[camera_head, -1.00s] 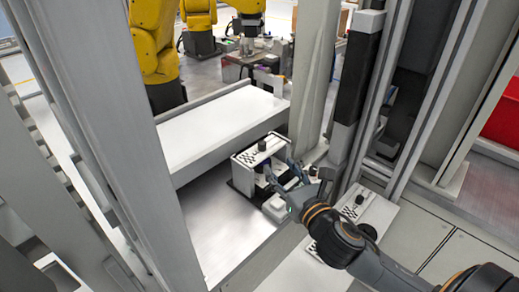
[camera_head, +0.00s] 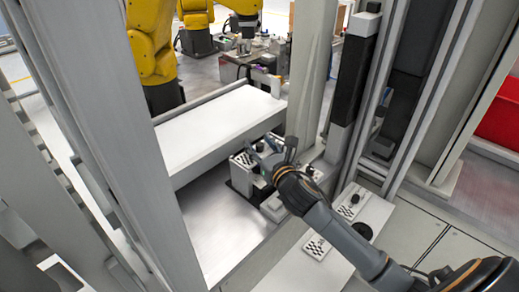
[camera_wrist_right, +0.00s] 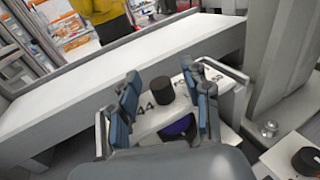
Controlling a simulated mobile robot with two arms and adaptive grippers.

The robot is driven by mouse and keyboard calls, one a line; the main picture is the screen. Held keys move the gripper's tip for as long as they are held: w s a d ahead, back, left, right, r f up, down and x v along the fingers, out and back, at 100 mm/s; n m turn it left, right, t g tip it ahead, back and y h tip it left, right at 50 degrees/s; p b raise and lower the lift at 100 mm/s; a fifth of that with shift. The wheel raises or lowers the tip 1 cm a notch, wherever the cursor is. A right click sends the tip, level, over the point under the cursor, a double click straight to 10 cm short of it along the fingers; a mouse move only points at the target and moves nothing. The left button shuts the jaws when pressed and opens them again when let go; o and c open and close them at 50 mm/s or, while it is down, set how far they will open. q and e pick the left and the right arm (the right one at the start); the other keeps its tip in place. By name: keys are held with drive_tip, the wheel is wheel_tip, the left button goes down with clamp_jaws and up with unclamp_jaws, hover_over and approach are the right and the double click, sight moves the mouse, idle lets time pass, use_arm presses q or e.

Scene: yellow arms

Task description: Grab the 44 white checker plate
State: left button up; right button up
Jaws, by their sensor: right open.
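The white checker plate (camera_head: 239,161) sits at the end of the metal surface inside the frame, partly hidden by my right gripper. In the right wrist view the white plate (camera_wrist_right: 150,118) shows a black "44" and an upright black knob (camera_wrist_right: 167,90). My right gripper (camera_head: 275,150) is over the plate; in the right wrist view its blue-padded fingers (camera_wrist_right: 168,92) are open on either side of the knob, with gaps visible. A purple-blue round part shows below the knob. My left gripper is not in view.
A long white beam (camera_head: 215,130) runs behind the plate. A grey post (camera_head: 310,70) stands close to the right of the gripper.

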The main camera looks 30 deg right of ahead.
sight(260, 144)
clamp_jaws()
drive_tip(key=shift+r, duration=0.1)
idle(0.3)
drive_tip(key=shift+w+r, duration=0.1)
drive_tip(key=shift+r, duration=0.35)
wheel_tip(260, 144, up, 2)
drive_tip(key=shift+r, duration=0.25)
drive_tip(key=s+a+r+p, duration=0.3)
drive_tip(key=s+r+p, duration=0.2)
drive_tip(key=s+r, duration=0.4)
drive_tip(key=s, duration=0.4)
drive_tip(key=shift+s+a+r, duration=0.15)
drive_tip(key=shift+s+r, duration=0.15)
drive_tip(key=shift+s, duration=0.05)
